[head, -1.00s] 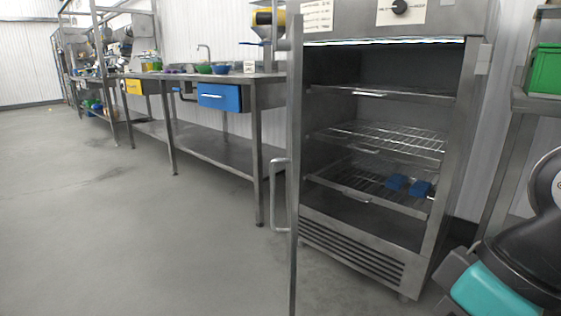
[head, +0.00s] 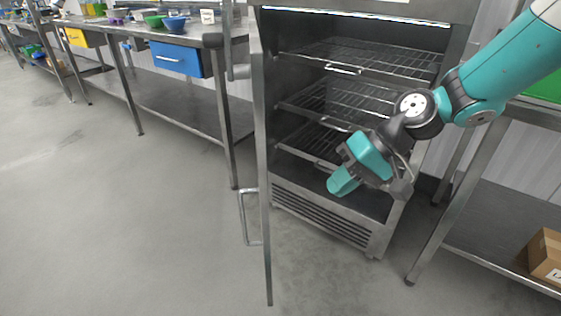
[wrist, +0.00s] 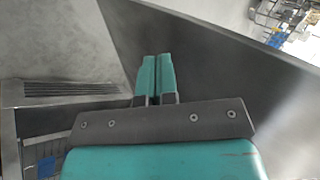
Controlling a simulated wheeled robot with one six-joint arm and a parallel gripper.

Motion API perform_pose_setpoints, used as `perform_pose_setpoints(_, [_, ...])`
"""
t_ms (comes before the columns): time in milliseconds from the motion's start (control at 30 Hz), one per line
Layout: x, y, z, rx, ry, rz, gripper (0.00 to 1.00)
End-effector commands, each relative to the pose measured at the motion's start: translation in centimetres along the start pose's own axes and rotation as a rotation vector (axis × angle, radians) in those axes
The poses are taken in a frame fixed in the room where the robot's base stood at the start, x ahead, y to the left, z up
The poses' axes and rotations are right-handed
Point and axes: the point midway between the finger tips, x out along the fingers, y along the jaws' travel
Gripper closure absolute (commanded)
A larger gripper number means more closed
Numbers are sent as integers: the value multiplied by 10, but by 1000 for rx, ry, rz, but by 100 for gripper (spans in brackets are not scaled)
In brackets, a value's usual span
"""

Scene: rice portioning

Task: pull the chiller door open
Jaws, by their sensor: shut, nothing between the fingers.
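The steel chiller (head: 330,225) stands in the middle of the head view with its front open. Its door (head: 264,180) is swung out and seen nearly edge-on, with a bar handle (head: 243,218) on its outer, left side. My gripper (head: 335,187) is in front of the chiller opening, right of the door and on its inner side, pointing down and left. In the wrist view the teal fingers (wrist: 156,80) are shut together and empty. The door's grey inner face (wrist: 220,65) spans the right there; I cannot tell if the fingers touch it.
The chiller holds wire racks (head: 335,100); blue items (wrist: 45,166) show low in the wrist view. A steel bench with a blue drawer (head: 176,59) stands left. A steel table with a cardboard box (head: 545,257) stands right. The floor at left is clear.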

Motion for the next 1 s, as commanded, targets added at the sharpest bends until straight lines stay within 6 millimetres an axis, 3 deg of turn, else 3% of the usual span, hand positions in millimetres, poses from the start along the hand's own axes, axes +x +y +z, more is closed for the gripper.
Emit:
perform_pose_setpoints(33, [-11,-4,-10,37,3,-25,100])
perform_pose_setpoints(100, [-11,0,-19,71,14,-54,100])
perform_pose_setpoints(333, [2,6,-28,109,22,-89,100])
perform_pose_setpoints(833, [100,-1,-30,106,19,-87,100])
perform_pose_setpoints(1000, [113,-22,-33,103,22,-87,100])
